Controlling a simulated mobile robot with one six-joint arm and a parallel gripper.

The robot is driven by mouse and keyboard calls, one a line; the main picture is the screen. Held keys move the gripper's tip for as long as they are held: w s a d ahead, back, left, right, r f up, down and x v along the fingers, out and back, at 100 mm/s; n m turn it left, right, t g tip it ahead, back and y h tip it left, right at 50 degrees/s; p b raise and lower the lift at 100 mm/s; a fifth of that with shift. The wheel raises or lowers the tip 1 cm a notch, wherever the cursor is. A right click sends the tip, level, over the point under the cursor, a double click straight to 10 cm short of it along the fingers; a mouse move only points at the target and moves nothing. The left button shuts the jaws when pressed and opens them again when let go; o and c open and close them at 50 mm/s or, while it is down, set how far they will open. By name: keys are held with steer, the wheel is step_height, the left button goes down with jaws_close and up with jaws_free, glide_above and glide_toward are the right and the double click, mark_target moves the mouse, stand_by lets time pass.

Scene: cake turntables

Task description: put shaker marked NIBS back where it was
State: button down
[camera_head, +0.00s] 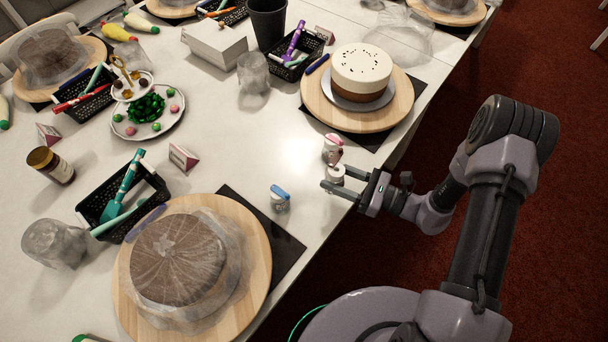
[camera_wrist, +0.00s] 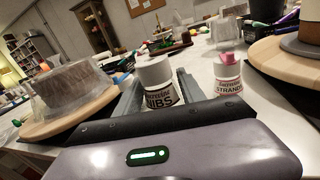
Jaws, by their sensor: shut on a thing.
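In the head view my gripper (camera_head: 338,181) is shut on this small white shaker (camera_head: 336,174) near the table's right edge. I cannot tell whether its base touches the table. A shaker marked STRANDS (camera_wrist: 228,78), with a pink cap, stands just right of it in the wrist view. In the head view this neighbour (camera_head: 332,152) is just beyond my gripper.
A blue-capped shaker (camera_head: 280,200) stands to the left, with clear table between. A white-and-brown cake (camera_head: 361,72) on a wooden turntable (camera_head: 398,112) is beyond. A wrapped brown cake (camera_head: 180,258) on another turntable (camera_head: 258,240) is at the front left. A black basket (camera_head: 150,187) holds tools.

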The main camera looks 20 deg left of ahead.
steer(key=a, duration=0.3)
steer(key=w+a+b, duration=0.1)
steer(key=a, duration=0.2)
steer(key=w+a+f+b, duration=0.1)
steer(key=a, duration=0.2)
steer(key=shift+w+f+b, duration=0.1)
steer(key=shift+f+b, duration=1.1)
steer(key=shift+f, duration=0.7)
steer(key=c, duration=0.7)
jaws_free()
steer(key=shift+r, duration=0.1)
